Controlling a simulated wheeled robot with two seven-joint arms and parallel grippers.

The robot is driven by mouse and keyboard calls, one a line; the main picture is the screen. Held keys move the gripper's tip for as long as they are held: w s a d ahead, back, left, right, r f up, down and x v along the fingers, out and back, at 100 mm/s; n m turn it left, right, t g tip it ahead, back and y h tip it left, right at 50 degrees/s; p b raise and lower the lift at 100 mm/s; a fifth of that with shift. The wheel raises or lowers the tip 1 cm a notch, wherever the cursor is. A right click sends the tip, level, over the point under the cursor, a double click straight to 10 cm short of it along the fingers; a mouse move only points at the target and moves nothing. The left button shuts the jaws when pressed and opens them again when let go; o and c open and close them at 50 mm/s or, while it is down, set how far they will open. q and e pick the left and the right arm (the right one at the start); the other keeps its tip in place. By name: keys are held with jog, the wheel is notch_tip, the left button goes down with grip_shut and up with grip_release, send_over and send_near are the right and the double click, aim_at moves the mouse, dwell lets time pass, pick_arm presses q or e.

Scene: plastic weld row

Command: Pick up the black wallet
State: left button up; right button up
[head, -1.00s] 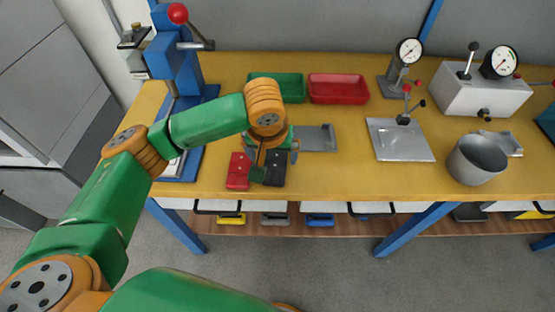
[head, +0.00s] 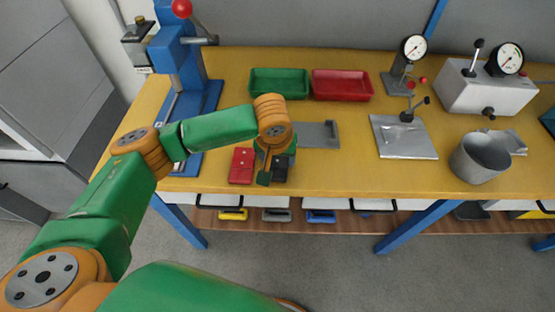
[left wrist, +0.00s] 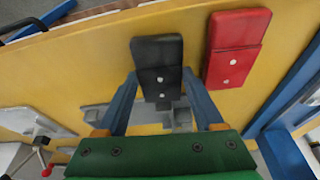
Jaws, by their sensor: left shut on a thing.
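The black wallet (head: 280,171) is on the front part of the yellow bench, mostly hidden behind my left arm's wrist in the head view. The left wrist view shows the wallet (left wrist: 157,50) with two pale studs. My left gripper (left wrist: 160,78) is shut on it, one blue finger along each long side. In the head view the left gripper (head: 275,166) is largely covered by its own wrist. I cannot tell whether the wallet touches the bench. My right gripper is not in view.
A red wallet (head: 241,165) lies close left of the black one; it shows beside it in the left wrist view (left wrist: 236,45). A blue press (head: 190,100) stands left.

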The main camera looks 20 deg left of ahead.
aim_at(279, 158)
pick_arm(q)
jog(key=shift+r, duration=0.3)
jog(key=v, duration=0.3)
jog(key=shift+w, duration=0.35)
jog(key=s+r, duration=0.1)
jog(key=s+d+r, duration=0.1)
jog(key=r, duration=0.1)
jog(key=s+r, duration=0.1)
jog(key=shift+s+d+r+p, duration=0.1)
jog(key=shift+d+r+p, duration=0.15)
jog(key=shift+r+p, duration=0.05)
jog(key=s+d+r+p, duration=0.2)
jog(key=s+d+r, duration=0.2)
jog(key=s, duration=0.5)
jog(key=shift+s+r+p, duration=0.2)
jog(key=shift+r+p, duration=0.15)
jog(key=shift+r, duration=0.05)
